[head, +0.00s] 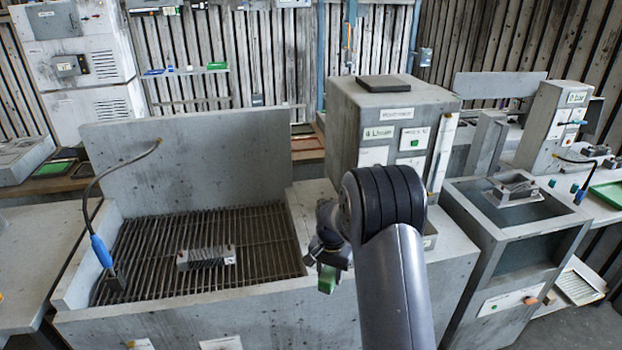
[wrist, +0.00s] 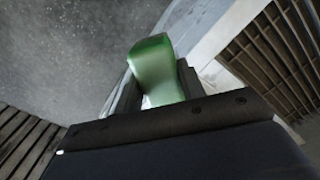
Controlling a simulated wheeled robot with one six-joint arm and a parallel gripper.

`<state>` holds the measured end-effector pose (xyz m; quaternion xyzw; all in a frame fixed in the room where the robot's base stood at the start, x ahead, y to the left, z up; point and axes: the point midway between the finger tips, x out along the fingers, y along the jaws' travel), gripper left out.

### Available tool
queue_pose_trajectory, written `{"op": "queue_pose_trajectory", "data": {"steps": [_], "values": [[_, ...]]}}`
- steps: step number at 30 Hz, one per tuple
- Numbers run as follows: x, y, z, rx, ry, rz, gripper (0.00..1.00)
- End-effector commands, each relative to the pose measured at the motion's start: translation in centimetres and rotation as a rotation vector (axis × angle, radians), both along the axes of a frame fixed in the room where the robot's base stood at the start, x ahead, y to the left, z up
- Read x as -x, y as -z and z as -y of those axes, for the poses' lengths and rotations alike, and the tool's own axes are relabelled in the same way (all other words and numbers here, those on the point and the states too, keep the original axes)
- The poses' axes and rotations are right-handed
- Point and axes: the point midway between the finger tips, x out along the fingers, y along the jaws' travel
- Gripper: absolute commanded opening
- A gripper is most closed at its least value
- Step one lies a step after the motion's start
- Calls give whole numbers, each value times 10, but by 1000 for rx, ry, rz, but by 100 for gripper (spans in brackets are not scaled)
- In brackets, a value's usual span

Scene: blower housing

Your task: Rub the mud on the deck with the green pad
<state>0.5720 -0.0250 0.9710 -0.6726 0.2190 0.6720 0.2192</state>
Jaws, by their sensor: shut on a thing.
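My gripper (head: 328,262) is in the middle of the head view, in front of the grey housing and right of its slatted bed. It is shut on the green pad (head: 327,279), which hangs below the jaws. In the wrist view the pad (wrist: 154,68) stands up between the two dark fingers of my gripper (wrist: 158,88). A speckled grey surface (wrist: 70,50) shows beyond the pad at the upper left. I cannot tell which surface is the deck, and I cannot make out the mud for certain. My arm hides part of the housing.
A slatted bed (head: 150,240) with a metal block (head: 206,257) lies at the left, with a blue-handled hose (head: 101,250) at its edge. A labelled grey box (head: 385,105) stands behind my arm. A grey cabinet (head: 500,260) stands at the right.

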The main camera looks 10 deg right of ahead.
Motion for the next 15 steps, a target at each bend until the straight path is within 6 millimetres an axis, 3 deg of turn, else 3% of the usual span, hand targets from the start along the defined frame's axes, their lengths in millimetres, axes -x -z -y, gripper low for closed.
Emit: {"op": "queue_pose_trajectory", "data": {"steps": [3,9,15], "values": [[-38,-7,10,-1,230,3,20],[-88,-19,23,-1,561,1,20],[-114,-26,30,-1,743,0,20]]}}
